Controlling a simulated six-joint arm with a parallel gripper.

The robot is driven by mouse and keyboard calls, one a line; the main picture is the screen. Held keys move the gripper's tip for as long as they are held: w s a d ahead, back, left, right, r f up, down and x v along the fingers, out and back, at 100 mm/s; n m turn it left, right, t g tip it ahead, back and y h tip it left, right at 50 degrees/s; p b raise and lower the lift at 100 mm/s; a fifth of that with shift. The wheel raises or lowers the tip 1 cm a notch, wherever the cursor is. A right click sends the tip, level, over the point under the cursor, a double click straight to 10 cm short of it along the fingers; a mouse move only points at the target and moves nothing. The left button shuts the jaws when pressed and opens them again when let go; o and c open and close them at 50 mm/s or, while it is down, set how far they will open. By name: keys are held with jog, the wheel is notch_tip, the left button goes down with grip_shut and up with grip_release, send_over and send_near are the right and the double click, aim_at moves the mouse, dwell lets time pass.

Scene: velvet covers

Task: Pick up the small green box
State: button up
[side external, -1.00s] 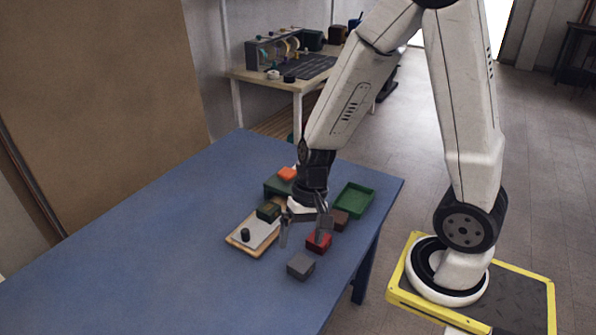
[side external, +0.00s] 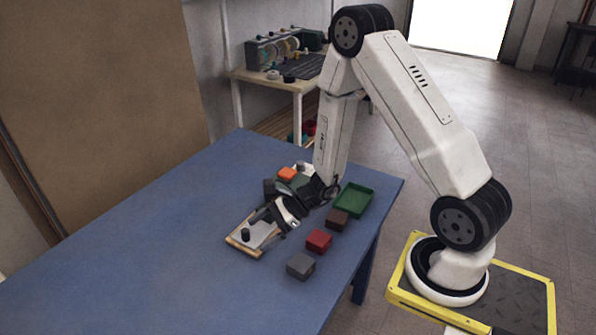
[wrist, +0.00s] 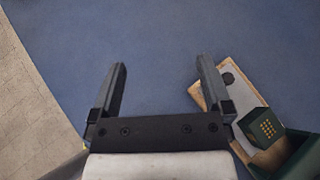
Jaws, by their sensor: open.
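The small green box (wrist: 256,126), dark green with gold dots on one face, shows at the lower right of the wrist view. It is at the wooden-edged board (wrist: 243,80), next to a larger green container (wrist: 300,155). In the side view my gripper and wrist hide the box, while the board (side external: 244,246) shows partly. My gripper (wrist: 160,72) is open, with nothing between its fingers but blue tabletop behind them. The box lies outside the fingers, to their right. In the side view my gripper (side external: 264,220) is tilted above the board.
A dark round piece (side external: 245,235) stands on the board. A red block (side external: 319,240), a grey block (side external: 301,265), a brown block (side external: 337,218) and a green tray (side external: 354,199) lie to the right. An orange block (side external: 287,174) is behind. The blue table (side external: 150,240) is clear at left.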

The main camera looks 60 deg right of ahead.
jog(key=w+d+f+m+t+h, duration=0.1)
jog(key=d+f+m+t+h, duration=0.1)
jog(key=d+m+h, duration=0.1)
jog(key=w+d+f+m+t+h, duration=0.1)
jog(key=d+f+m+t+h, duration=0.1)
jog(key=d+m, duration=0.3)
jog(key=w+d+f+m+t+h, duration=0.1)
jog(key=d+f+m+t+h, duration=0.1)
jog(key=d, duration=0.5)
jog(key=shift+w+d+f+m+h, duration=0.1)
jog(key=shift+d+f+m+h, duration=0.1)
jog(key=shift+f+m+h, duration=0.75)
jog(key=shift+d+f+m+h, duration=0.1)
jog(key=shift+d+m+h, duration=0.25)
jog(key=shift+d+h, duration=0.15)
jog(key=shift+x, duration=1.2)
jog(key=shift+w+f, duration=0.1)
jog(key=shift+x, duration=2.5)
